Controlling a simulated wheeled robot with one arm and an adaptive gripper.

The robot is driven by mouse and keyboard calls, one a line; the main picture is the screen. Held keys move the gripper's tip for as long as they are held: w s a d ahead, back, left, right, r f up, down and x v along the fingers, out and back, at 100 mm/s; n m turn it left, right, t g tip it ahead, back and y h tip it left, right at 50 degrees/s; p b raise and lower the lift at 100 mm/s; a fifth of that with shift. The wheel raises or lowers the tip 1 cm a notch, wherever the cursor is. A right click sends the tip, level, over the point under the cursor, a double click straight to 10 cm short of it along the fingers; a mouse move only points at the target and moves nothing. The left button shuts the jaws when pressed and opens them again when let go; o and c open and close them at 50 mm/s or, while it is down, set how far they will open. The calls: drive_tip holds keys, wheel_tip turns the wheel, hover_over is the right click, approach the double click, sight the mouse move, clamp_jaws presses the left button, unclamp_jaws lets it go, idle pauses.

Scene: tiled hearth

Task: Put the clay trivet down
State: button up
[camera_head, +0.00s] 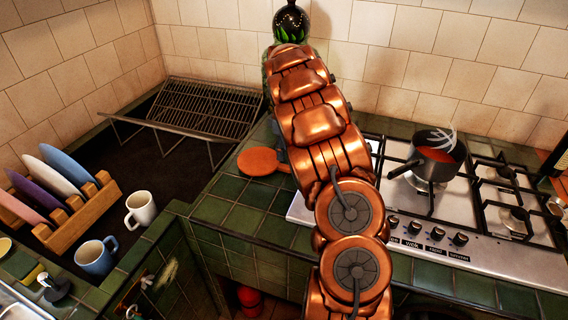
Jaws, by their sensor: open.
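The clay trivet (258,162) is a round, flat, orange-brown disc. It appears to lie flat on the green tiled counter (232,190), left of the stove. My gripper (281,152) is mostly hidden behind my copper-coloured arm. Only a grey part of it shows, at the right edge of the trivet. It is open; whether it touches the trivet cannot be seen.
A wire rack (205,108) stands behind and left of the trivet. A gas stove (440,215) with a dark pot (430,166) is on the right. Mugs (141,208) and a wooden plate rack (75,216) are at left. Green tiles in front of the trivet are clear.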

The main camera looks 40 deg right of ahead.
drive_tip(key=shift+r+b, duration=0.55)
drive_tip(key=shift+r, duration=2.25)
drive_tip(key=s+a+r+m, duration=0.2)
drive_tip(key=s+a+r, duration=0.1)
drive_tip(key=s+a, duration=0.5)
drive_tip(key=s+a+r+m, duration=0.35)
drive_tip(key=s+a, duration=0.25)
drive_tip(key=a, duration=0.4)
drive_tip(key=s+a+f, duration=0.1)
drive_tip(key=s+a, duration=0.3)
drive_tip(key=s, duration=0.3)
drive_tip(key=s+a+f+g, duration=0.1)
drive_tip(key=s+a+f, duration=0.1)
drive_tip(key=s+a, duration=0.3)
drive_tip(key=s+a+f, duration=0.1)
drive_tip(key=s+a, duration=0.4)
drive_tip(key=s, duration=0.6)
drive_tip(key=shift+s+f+m+g, duration=0.15)
drive_tip(key=shift+f+m+g, duration=0.15)
drive_tip(key=shift+m+g, duration=0.1)
drive_tip(key=shift+r, duration=0.1)
